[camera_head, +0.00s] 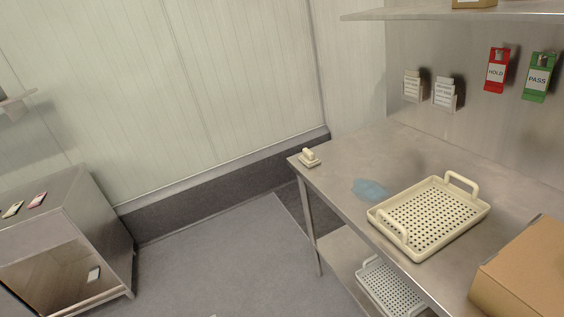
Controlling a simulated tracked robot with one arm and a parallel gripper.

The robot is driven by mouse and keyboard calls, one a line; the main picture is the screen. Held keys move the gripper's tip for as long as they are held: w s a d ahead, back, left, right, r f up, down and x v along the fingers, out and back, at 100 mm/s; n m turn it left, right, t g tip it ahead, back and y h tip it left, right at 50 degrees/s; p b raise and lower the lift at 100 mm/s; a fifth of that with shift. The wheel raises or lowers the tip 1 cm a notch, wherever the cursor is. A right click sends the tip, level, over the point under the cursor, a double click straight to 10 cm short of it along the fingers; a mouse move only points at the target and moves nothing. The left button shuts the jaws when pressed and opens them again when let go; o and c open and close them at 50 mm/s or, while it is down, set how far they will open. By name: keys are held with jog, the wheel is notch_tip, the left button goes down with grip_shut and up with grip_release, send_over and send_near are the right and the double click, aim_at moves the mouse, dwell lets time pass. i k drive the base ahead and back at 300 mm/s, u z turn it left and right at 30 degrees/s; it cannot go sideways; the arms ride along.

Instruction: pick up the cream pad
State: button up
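A small cream pad (310,161) with a raised knob on top sits at the far left corner of the steel table (345,180), close to the table's edge. It stands apart from the other things on the table. My gripper does not show in this view.
On the table are a blue crumpled film (370,190), a cream perforated tray (440,212) with two handles and a cardboard box (530,270). Another tray (390,288) is on the lower shelf. A steel cabinet (70,240) stands at left.

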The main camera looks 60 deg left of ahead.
aim_at(308, 159)
jog(key=u, duration=1.45)
